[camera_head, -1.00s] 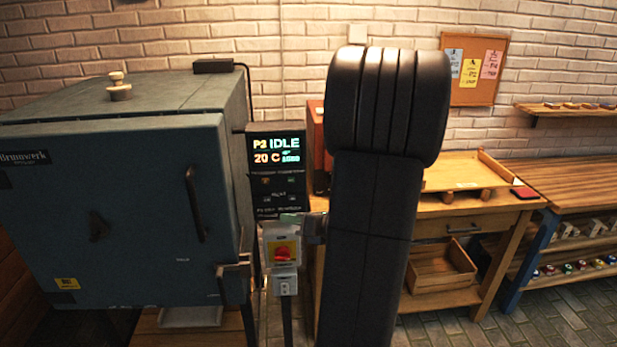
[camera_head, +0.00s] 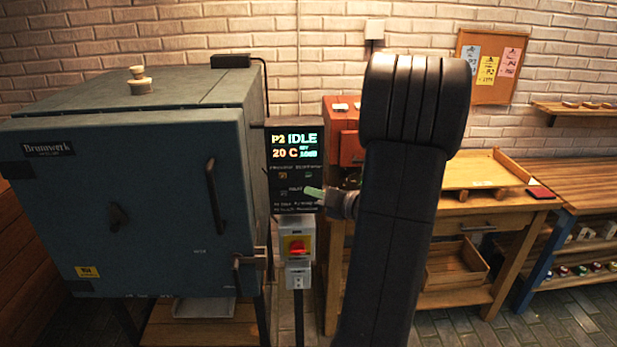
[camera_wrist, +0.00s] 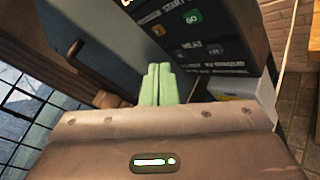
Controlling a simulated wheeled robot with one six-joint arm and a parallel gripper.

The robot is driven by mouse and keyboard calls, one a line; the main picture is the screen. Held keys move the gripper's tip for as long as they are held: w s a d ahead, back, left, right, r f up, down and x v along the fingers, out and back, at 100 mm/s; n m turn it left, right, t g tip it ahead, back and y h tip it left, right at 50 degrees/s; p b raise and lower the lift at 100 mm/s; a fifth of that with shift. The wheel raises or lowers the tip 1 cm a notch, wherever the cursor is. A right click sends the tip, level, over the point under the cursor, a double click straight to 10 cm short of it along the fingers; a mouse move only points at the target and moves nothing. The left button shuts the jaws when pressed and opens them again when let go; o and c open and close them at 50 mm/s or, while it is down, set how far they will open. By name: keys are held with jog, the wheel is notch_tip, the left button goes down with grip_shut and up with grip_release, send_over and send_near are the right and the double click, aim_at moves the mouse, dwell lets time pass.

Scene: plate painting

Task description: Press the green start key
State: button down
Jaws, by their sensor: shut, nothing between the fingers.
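The kiln's dark control panel (camera_head: 293,150) has a lit display that reads IDLE and 20 C. In the wrist view, the green key (camera_wrist: 193,16) sits under the START lettering, with a yellow key (camera_wrist: 158,30) to its left. My gripper (camera_head: 307,190) is shut and empty, its pale green fingers side by side in front of the panel's lower right part. In the wrist view, the fingertips (camera_wrist: 160,67) appear below and left of the green key and apart from it. The lower keys (camera_wrist: 187,58) beside the HEAT lettering lie nearer the fingertips.
The blue-grey kiln (camera_head: 130,200) stands left of the panel, its door handle (camera_head: 214,190) jutting forward. A grey box with a red switch (camera_head: 297,246) hangs under the panel. A red cabinet (camera_head: 345,145) and a wooden bench (camera_head: 520,203) stand to the right.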

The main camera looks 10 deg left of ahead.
aim_at(308, 175)
jog(key=shift+w+a+p, duration=0.15)
jog(key=shift+w+a, duration=0.1)
jog(key=shift+w, duration=0.6)
jog(key=shift+w+a+p, duration=0.1)
jog(key=shift+w+a, duration=0.15)
jog(key=shift+w, duration=0.55)
jog(key=shift+w+a+p, duration=0.15)
jog(key=shift+w+a, duration=0.1)
jog(key=shift+w, duration=0.6)
jog(key=shift+w+a, duration=0.1)
jog(key=shift+w, duration=0.3)
jog(key=shift+w+a+p, duration=0.1)
jog(key=shift+w+p, duration=0.25)
jog(key=shift+p, duration=0.05)
dwell(0.5)
jog(key=shift+s, duration=0.1)
jog(key=shift+s+d, duration=0.25)
jog(key=shift+s, duration=0.4)
jog(key=shift+s, duration=0.1)
